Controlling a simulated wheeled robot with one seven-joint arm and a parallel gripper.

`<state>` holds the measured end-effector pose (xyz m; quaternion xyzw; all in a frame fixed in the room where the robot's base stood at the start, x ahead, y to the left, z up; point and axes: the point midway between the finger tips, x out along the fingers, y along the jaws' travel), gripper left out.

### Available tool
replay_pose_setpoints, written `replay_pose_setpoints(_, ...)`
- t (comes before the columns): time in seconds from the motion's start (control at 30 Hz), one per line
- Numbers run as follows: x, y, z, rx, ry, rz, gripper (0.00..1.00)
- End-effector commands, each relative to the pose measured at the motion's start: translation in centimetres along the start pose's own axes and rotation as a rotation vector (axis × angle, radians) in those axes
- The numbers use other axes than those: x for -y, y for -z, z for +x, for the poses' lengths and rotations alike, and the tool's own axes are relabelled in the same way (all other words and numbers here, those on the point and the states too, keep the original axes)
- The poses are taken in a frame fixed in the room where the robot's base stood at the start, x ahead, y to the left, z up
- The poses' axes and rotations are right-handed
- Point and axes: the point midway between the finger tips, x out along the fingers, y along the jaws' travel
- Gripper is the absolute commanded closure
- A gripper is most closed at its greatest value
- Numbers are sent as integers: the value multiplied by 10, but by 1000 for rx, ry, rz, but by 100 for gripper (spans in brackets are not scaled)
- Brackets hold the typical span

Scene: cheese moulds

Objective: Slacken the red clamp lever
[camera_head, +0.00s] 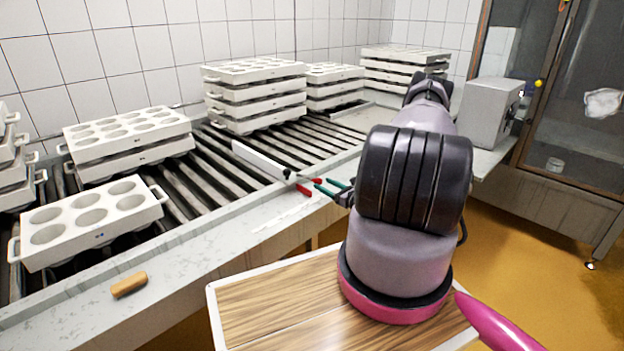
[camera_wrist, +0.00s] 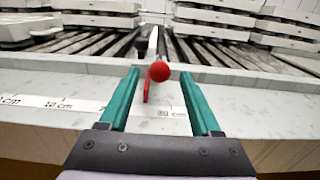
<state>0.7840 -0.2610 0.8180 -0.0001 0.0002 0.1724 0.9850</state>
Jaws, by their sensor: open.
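The red clamp lever (camera_head: 304,190) is at the near end of a long white bar (camera_head: 262,160), above the pale counter edge. In the wrist view the lever (camera_wrist: 147,88) is a thin red arm beside a round red knob (camera_wrist: 159,71). My gripper (camera_head: 321,182) has green fingers and is open and empty. In the wrist view its fingers (camera_wrist: 160,73) stand left and right of the lever and knob, with gaps on both sides. I cannot tell how far the lever reaches between them in depth. The head view shows the fingers close to the lever, partly hidden behind my arm.
White moulds with round hollows stand on the dark roller conveyor (camera_head: 215,180), including a stack (camera_head: 255,95) behind the bar. A printed centimetre scale (camera_wrist: 60,103) runs along the counter. A grey box (camera_head: 487,112) stands at the right.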

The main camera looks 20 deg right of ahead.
Motion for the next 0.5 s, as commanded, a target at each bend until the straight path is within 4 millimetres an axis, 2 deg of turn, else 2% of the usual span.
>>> replay_pose_setpoints(0.2, -1, -1, 43, 2, -4, -1, 35)
replay_pose_setpoints(0.33, -1, 0, 60, 1, -3, -1, 35)
replay_pose_setpoints(0.5, -1, 0, 70, 0, -2, 0, 35)
